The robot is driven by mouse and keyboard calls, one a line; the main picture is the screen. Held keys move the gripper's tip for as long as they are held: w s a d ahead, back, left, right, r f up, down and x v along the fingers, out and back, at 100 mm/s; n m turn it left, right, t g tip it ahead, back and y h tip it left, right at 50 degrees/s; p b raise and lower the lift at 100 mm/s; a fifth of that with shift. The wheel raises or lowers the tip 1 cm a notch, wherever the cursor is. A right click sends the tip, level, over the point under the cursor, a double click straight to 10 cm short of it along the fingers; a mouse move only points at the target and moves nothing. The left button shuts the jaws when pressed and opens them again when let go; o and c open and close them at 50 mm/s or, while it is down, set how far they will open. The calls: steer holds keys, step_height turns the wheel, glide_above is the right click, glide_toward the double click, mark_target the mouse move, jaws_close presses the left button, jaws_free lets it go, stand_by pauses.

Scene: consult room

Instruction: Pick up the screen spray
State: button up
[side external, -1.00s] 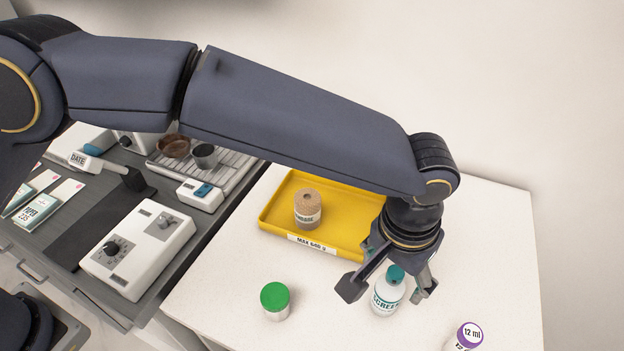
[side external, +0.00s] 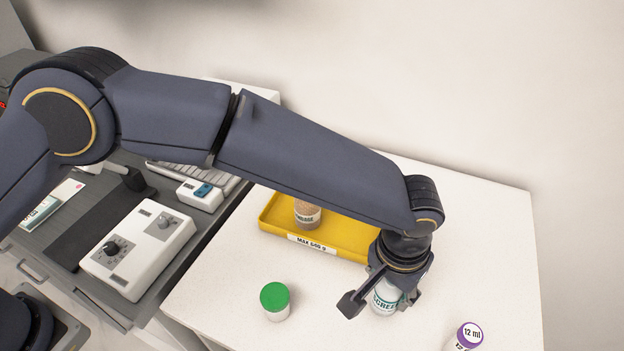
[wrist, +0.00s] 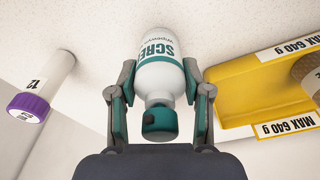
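The screen spray is a white bottle (side external: 385,298) with a teal cap and teal "SCREE" lettering. It stands on the white table below my gripper (side external: 382,304). In the wrist view the bottle (wrist: 160,78) lies between the two fingers of my gripper (wrist: 160,92), with its teal cap (wrist: 159,122) nearest the camera. The fingers are spread on either side of the bottle, and narrow gaps seem to show beside it. In the side view my gripper hides the cap and the upper part of the bottle.
A yellow tray (side external: 274,226) marked "MAX 640 g" holds a cork-coloured jar (side external: 306,214) behind my gripper. A green-capped jar (side external: 275,301) stands to the left. A purple-capped bottle (side external: 468,336) stands to the right.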

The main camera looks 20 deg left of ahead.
steer(key=c, duration=0.6)
steer(key=shift+c, duration=0.5)
steer(key=shift+r, duration=0.15)
